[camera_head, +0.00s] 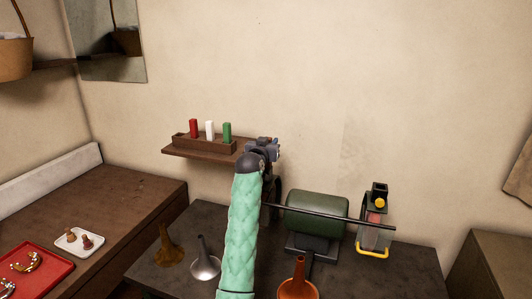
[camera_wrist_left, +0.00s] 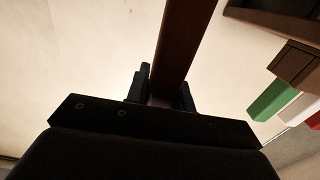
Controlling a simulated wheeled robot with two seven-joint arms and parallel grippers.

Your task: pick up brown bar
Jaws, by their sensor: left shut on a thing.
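My left arm reaches up over the bench to the wall shelf, with the left gripper (camera_head: 268,148) at the shelf's right end. In the left wrist view the gripper (camera_wrist_left: 163,92) is shut on the brown bar (camera_wrist_left: 184,42), which stands out between its two fingers. In the head view the brown bar cannot be made out behind the gripper and wrist. My right gripper is not in view.
A wooden holder (camera_head: 205,145) on the wall shelf (camera_head: 185,153) carries a red bar (camera_head: 194,128), a white bar (camera_head: 210,130) and a green bar (camera_head: 227,132). Below are a green motor (camera_head: 317,212) with a long shaft and several funnel-like horn parts, including a silver one (camera_head: 205,265).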

